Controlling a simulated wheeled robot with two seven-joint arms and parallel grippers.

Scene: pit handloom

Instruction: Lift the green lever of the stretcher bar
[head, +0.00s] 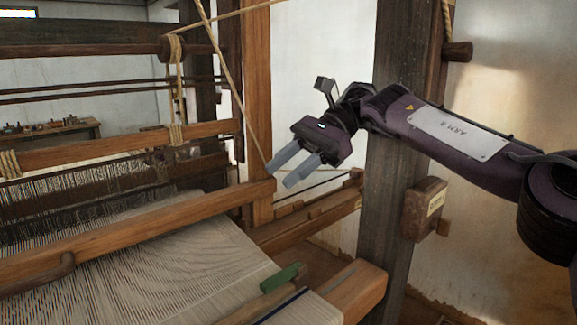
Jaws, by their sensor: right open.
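The green lever (284,278) lies low along the stretcher bar (262,304) at the bottom of the head view, over the pale woven cloth (200,262). My right gripper (284,174) is open and empty. It hangs in the air above and beyond the lever, clear of it, with its grey fingers pointing down and to the left. The near part of the stretcher bar is cut off by the bottom edge of the picture. My left gripper is not in view.
A wooden beam (135,236) crosses the warp left of the lever. A dark upright post (391,200) with a small wooden box (424,208) stands at the right, behind my right arm. A slanting rope (232,80) runs down close to the gripper's fingertips.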

